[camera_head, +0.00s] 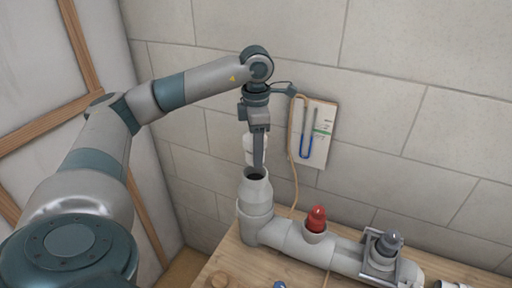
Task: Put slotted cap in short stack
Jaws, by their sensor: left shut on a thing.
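My left gripper (257,150) points straight down and is shut on a white rounded piece, which looks like the slotted cap (248,148). A dark finger partly hides the cap, and its slot cannot be made out. The cap is held a little above the open mouth of the short stack (255,190), an upright grey pipe at the left end of the pipe run. Cap and stack appear apart. My right gripper is not in view.
A grey horizontal pipe (290,240) runs right along the wooden bench (225,262). It carries a red-topped fitting (317,220) and a dark grey fitting in a square frame (388,243). A card with a blue gauge (315,130) hangs on the block wall beside a tan cord (293,160).

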